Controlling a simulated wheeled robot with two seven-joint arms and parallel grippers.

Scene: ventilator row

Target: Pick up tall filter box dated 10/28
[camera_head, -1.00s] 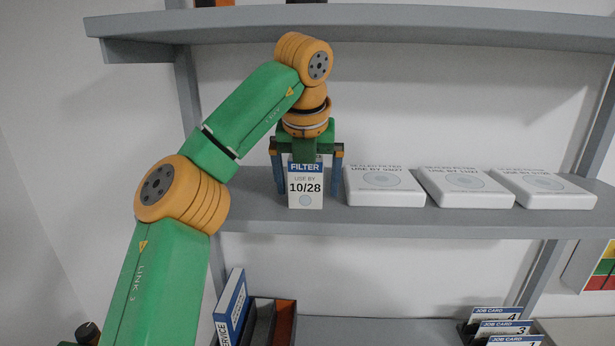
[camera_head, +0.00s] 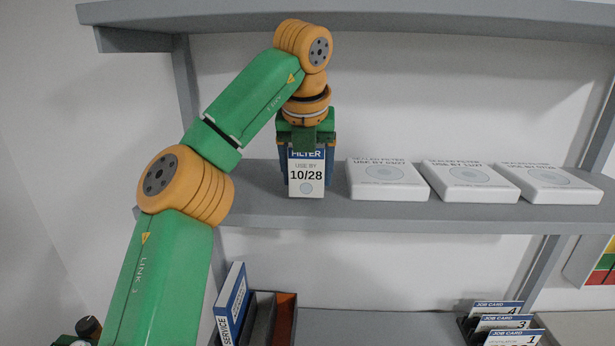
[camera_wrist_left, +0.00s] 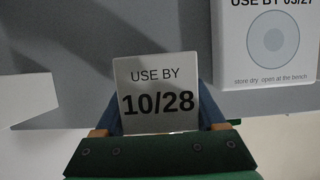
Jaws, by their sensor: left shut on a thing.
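The tall filter box (camera_head: 306,174) is white with a blue FILTER band and reads USE BY 10/28. It stands upright on the grey shelf (camera_head: 400,217), near the front edge. My right gripper is not in view.
Flat white sealed filter boxes (camera_head: 387,180) lie in a row to the right on the same shelf. An upper shelf (camera_head: 400,16) runs above my arm. Below are a blue service binder (camera_head: 231,305) and several job cards (camera_head: 505,322).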

